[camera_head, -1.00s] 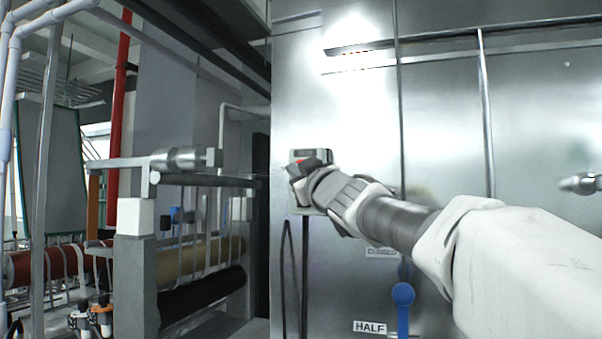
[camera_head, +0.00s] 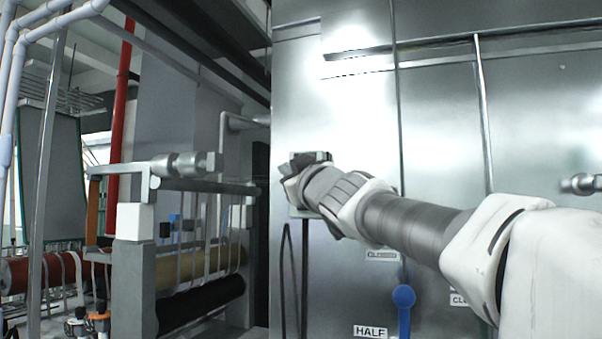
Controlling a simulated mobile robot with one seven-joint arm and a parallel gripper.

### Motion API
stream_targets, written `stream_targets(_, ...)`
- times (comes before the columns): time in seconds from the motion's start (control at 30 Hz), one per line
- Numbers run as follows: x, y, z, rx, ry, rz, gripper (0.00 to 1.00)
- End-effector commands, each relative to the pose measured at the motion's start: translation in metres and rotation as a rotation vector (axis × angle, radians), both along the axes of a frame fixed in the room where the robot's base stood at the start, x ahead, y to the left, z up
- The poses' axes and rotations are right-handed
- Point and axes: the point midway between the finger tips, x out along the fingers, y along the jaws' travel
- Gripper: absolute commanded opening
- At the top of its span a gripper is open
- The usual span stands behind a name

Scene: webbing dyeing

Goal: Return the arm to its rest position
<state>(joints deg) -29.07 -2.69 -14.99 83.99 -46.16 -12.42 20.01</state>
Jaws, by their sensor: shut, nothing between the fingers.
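My gripper (camera_head: 308,160) is at the far end of my arm, which reaches in from the lower right. It is a dark, small shape in front of the metal cabinet (camera_head: 340,100). It holds nothing that I can see and appears shut. The small grey box on the cabinet is mostly hidden behind my gripper. I cannot tell whether the gripper touches it.
A blue round-headed handle (camera_head: 404,296) is on the cabinet below my arm, near a HALF label (camera_head: 370,331). A roller frame (camera_head: 137,260) with tan and black rolls stands at left. A red pipe (camera_head: 120,120) rises behind it.

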Motion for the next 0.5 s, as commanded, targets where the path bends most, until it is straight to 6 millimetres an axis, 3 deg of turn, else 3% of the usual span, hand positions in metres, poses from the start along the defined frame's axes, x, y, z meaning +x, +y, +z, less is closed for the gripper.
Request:
stream_targets(0.27,0.0,-0.003,-0.002,0.003,0.007,-0.007,0.0)
stream_targets(0.37,-0.002,-0.023,-0.016,0.022,0.06,-0.05,0.0)
stream_targets(0.47,-0.01,-0.061,-0.05,0.062,0.181,-0.138,0.0)
stream_targets(0.5,-0.018,-0.079,-0.07,0.081,0.247,-0.18,0.0)
